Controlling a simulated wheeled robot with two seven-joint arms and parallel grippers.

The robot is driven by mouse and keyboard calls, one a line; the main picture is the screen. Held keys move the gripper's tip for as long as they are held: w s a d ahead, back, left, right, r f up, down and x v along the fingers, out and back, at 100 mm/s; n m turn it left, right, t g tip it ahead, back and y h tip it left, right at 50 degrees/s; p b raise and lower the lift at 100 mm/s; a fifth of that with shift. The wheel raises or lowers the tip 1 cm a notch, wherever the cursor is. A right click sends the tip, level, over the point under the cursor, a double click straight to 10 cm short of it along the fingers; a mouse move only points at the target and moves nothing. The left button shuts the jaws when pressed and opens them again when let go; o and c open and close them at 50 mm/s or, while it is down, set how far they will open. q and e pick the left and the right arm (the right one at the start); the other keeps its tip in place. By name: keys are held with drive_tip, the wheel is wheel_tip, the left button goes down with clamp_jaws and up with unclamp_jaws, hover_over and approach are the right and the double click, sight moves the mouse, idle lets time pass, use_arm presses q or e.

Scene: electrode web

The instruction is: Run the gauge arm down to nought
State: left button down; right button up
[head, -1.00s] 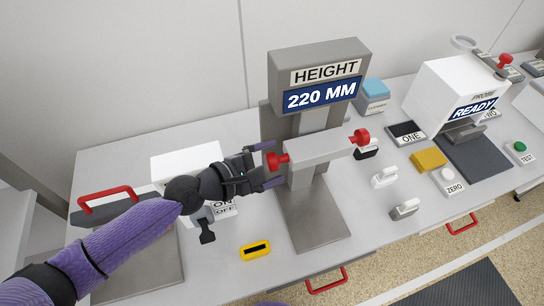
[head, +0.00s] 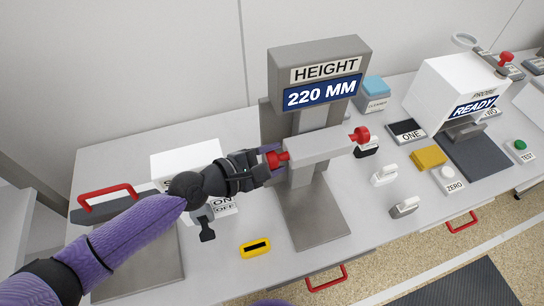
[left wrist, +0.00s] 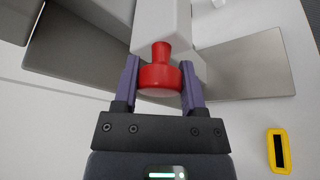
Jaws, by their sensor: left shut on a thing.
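The height gauge has a grey column with a display (head: 322,92) reading 220 MM. Its light grey gauge arm (head: 320,146) sits partway up the column, above the grey base plate (head: 318,222). A red knob stands on each end of the arm: a left knob (head: 277,158) and a right knob (head: 359,135). My left gripper (head: 272,162) is shut on the left red knob. In the left wrist view the knob (left wrist: 160,75) sits between the two purple fingers. My right gripper is not in view.
A yellow block with a dark slot (head: 255,248) lies left of the base plate. A white box with an ON/OFF label (head: 185,160) stands behind my left arm. White-handled pieces (head: 384,175), a yellow block (head: 429,158) and the PROBE machine (head: 455,90) stand to the right.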

use_arm(q)
wheel_tip(320, 180, down, 18)
drive_tip(key=b, duration=1.5)
drive_tip(key=shift+r+b, duration=0.25)
drive_tip(key=shift+b, duration=0.15)
drive_tip(key=shift+c, duration=0.7)
unclamp_jaws()
drive_tip(key=shift+r, duration=0.15)
